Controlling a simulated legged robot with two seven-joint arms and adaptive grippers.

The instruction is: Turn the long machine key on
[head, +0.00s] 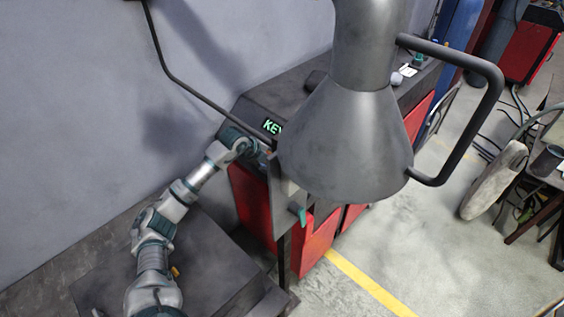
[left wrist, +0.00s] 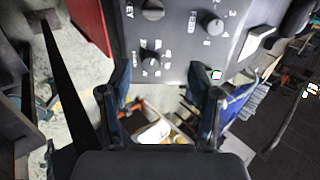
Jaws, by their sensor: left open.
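In the head view a green lit KEY sign (head: 272,127) is on the dark top of the red machine (head: 257,205). My left arm reaches to the machine beside this sign, and its gripper end is partly hidden. In the left wrist view my left gripper (left wrist: 160,68) is open and empty, its fingers apart at the panel's near edge. The dark control panel (left wrist: 180,38) carries a knob (left wrist: 153,10) beside lettering that looks like KEY, a right knob (left wrist: 213,25) and a lower knob (left wrist: 150,58) between the fingers. I cannot tell whether the fingers touch anything. My right gripper is not in view.
A large grey metal hood (head: 345,145) with a black handle (head: 490,95) hangs in front of the machine and hides much of it. A dark table (head: 180,270) stands below my left arm. The floor at the right is open around a yellow line (head: 365,282).

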